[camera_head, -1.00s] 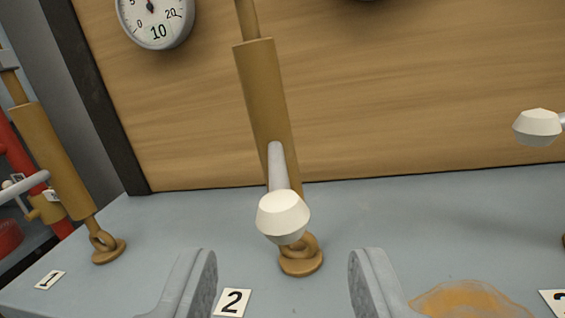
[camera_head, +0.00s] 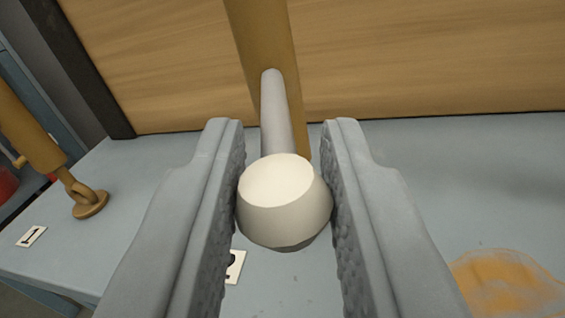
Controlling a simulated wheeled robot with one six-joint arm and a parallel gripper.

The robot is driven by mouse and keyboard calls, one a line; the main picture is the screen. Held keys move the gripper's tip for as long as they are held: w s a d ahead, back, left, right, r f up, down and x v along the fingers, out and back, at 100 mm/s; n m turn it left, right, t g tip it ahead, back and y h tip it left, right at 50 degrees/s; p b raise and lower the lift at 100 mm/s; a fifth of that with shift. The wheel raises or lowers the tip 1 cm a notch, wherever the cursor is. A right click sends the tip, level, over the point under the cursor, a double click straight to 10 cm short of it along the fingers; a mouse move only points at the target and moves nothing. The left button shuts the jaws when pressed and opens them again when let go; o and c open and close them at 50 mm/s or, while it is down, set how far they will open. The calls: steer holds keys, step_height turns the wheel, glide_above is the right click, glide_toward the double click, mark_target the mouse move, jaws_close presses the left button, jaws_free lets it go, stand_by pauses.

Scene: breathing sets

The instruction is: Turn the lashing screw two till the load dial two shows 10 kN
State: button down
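Lashing screw two is a brown sleeve (camera_head: 264,45) standing upright, slightly tilted, in front of the wooden panel. A grey handle bar (camera_head: 274,115) sticks out from it towards me and ends in a cream knob (camera_head: 284,202). My gripper (camera_head: 283,150) has one finger on each side of the knob, and both inner pads appear to touch it. The number 2 label (camera_head: 236,266) is mostly hidden behind the left finger. The screw's lower eye is hidden behind the knob and fingers. Load dial two is out of view.
Lashing screw one (camera_head: 28,130) stands at the left with its eye on the deck and a number 1 label (camera_head: 31,236). The wooden panel (camera_head: 420,60) rises close behind. An orange-brown patch (camera_head: 505,285) lies on the grey deck at lower right.

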steer(key=shift+d+n+y, duration=0.45)
steer(key=shift+n+y, duration=0.05)
steer(key=shift+y, duration=0.3)
steer(key=c, duration=1.3)
jaws_free()
steer(key=shift+o, duration=0.2)
steer(key=shift+s, duration=0.1)
steer(key=s, duration=1.7)
steer(key=shift+a, duration=0.25)
